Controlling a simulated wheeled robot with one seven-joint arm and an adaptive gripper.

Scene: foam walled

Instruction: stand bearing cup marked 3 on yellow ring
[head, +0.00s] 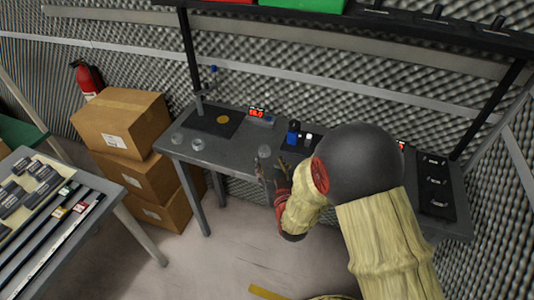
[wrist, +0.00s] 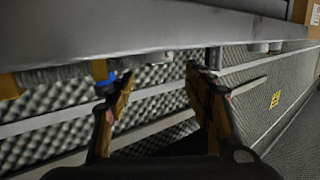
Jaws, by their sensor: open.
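Three small pale, round, cup-like things stand on the grey table: one at the left end (head: 176,137), one beside it (head: 197,144), and one nearer my gripper (head: 264,151). No number on them is readable, so I cannot tell which is marked 3. A yellow-orange round mark (head: 223,119) lies on a black mat; I cannot tell if it is a ring. My gripper (head: 273,172) is at the table's front edge, right of the middle. In the wrist view my gripper (wrist: 158,78) is open with nothing between its fingers, facing the table edge.
The grey table (head: 225,155) carries a red-lit display (head: 258,115) and a blue object (head: 293,132). A black shelf post rises at its back left. Cardboard boxes (head: 122,125) stand to the left. A second table (head: 65,225) with dark items is at front left.

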